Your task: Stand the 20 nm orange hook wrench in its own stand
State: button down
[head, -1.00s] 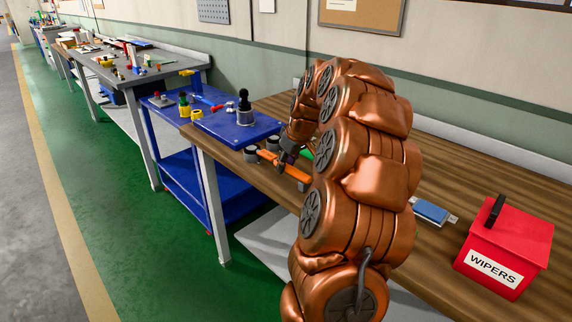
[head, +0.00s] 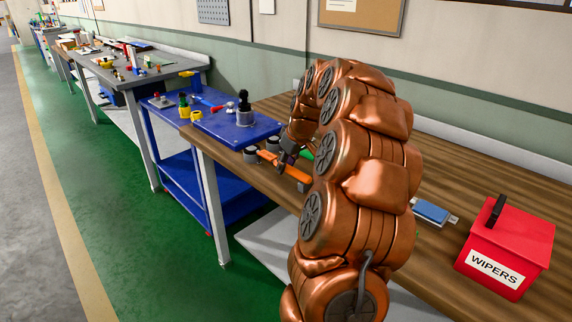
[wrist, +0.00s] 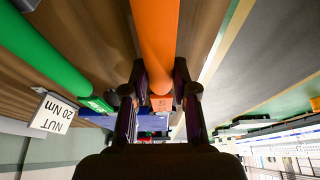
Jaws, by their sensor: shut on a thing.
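The orange wrench (head: 295,173) is between the fingers of my gripper (head: 286,161) over the near left part of the wooden bench. In the wrist view, the fingers of my gripper (wrist: 159,85) are shut on the orange wrench (wrist: 156,40), one on each side. In the head view it looks roughly level; whether it touches the bench I cannot tell. A green tool (wrist: 50,62) lies beside it, with a white label (wrist: 54,113) reading "NUT 20 Nm". Two grey round pieces (head: 250,154) are near the orange wrench's left end; I cannot tell whether either is its stand.
The wooden bench (head: 450,180) holds a red WIPERS box (head: 506,247) and a blue item (head: 431,211) at the right. A blue cart (head: 215,122) with several small parts stands beyond the bench's left end. My arm hides much of the middle of the bench.

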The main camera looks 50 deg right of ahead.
jog(key=c, duration=0.8)
grip_release()
jog(key=v, duration=1.2)
